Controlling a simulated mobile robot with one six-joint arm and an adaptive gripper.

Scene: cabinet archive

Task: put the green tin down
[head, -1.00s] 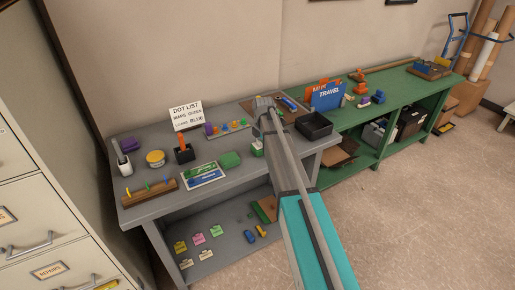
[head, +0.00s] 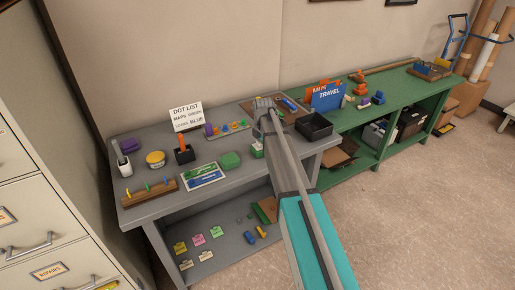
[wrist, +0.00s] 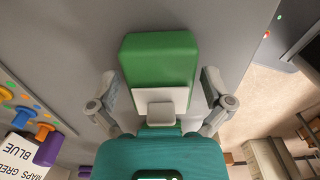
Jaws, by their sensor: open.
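The green tin (wrist: 158,48) has a white label and fills the middle of the wrist view. It rests on the grey worktop and also shows in the head view as a small green and white block (head: 257,150) by the front edge of the grey bench. My gripper (wrist: 159,88) is open around it, one finger on each side. A gap shows between the tin and each finger. The near end of the tin is hidden by my gripper's body.
The grey bench (head: 150,206) also holds a green lump (head: 230,160), a leaflet (head: 204,175), a peg strip (head: 150,192) and a sign (head: 187,116). A black tray (head: 314,127) stands to the right, near the green bench (head: 400,92). The bench edge and floor are close by.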

